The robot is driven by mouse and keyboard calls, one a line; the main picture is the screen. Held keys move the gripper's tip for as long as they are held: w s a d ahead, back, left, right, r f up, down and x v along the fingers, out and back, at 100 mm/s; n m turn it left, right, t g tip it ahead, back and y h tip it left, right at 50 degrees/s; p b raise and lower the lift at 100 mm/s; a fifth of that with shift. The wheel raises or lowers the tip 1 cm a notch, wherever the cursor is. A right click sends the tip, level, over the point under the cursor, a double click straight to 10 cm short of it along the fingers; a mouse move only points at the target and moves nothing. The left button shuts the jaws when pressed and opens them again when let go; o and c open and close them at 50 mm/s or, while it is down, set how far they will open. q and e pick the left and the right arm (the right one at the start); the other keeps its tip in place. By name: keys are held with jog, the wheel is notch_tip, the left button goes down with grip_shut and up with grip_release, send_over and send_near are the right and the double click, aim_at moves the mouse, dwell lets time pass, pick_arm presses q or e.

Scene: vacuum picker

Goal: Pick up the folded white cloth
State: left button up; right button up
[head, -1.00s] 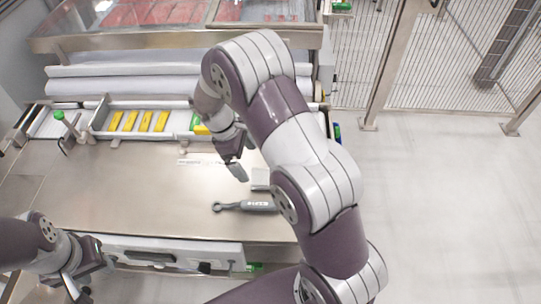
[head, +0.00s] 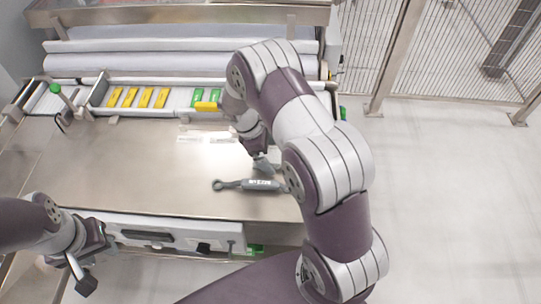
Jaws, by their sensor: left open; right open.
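The folded white cloth is hard to make out now. It lay as a small pale square just behind the grey wrench-like tool (head: 250,185), and my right gripper now covers that spot. My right gripper (head: 262,166) points down over the steel table, just behind the tool, with its jaws open. I cannot tell whether it touches the cloth. My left gripper (head: 86,268) is open and empty at the lower left, in front of the table's front edge.
The steel table top (head: 120,170) is clear on its left and middle. Behind it, a tray row holds yellow blocks (head: 145,97) and green blocks (head: 205,97). A green-knobbed post (head: 56,90) stands at the left. A mesh fence (head: 440,60) stands at the back right.

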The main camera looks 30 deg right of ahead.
jog(key=shift+f, duration=0.15)
jog(key=c, duration=1)
notch_tip(320, 180, up, 4)
jog(key=shift+w+r+b, duration=0.1)
jog(key=shift+r+b, duration=0.1)
jog(key=shift+b, duration=0.25)
jog(key=s+d+r+b, duration=0.1)
jog(key=s+r, duration=0.6)
jog(key=s, duration=0.4)
jog(key=shift+s+d, duration=0.15)
jog(key=shift+s, duration=0.25)
